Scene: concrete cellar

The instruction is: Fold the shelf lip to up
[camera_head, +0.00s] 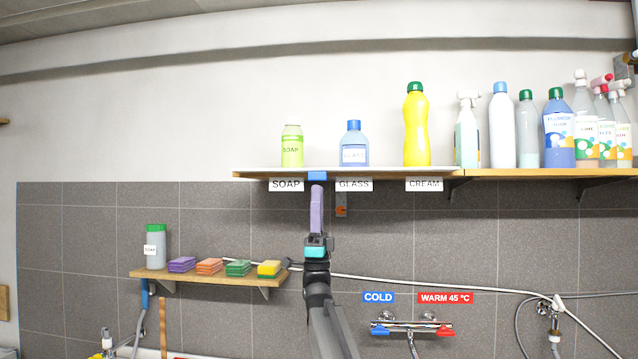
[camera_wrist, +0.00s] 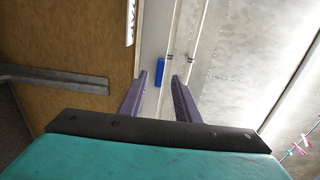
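The upper wooden shelf (camera_head: 390,173) runs along the wall above the tiles. A blue tab (camera_head: 317,175) sits at its front edge, between the SOAP and GLASS labels. In the wrist view the tab (camera_wrist: 160,73) lies on a pale strip, apparently the lip (camera_wrist: 153,35), along the wooden board. I cannot tell the lip's exact angle. My gripper (camera_head: 317,187) is just below the tab, pointing up. In the wrist view my purple fingers (camera_wrist: 159,80) are apart, with the tab showing between their tips; contact is not visible.
A green soap bottle (camera_head: 292,147), a blue glass bottle (camera_head: 354,145) and a yellow bottle (camera_head: 416,125) stand on the shelf. Several more bottles stand to the right. A lower shelf (camera_head: 205,279) holds sponges. A tap (camera_head: 410,327) is at the lower right. A bracket (camera_wrist: 60,80) is under the board.

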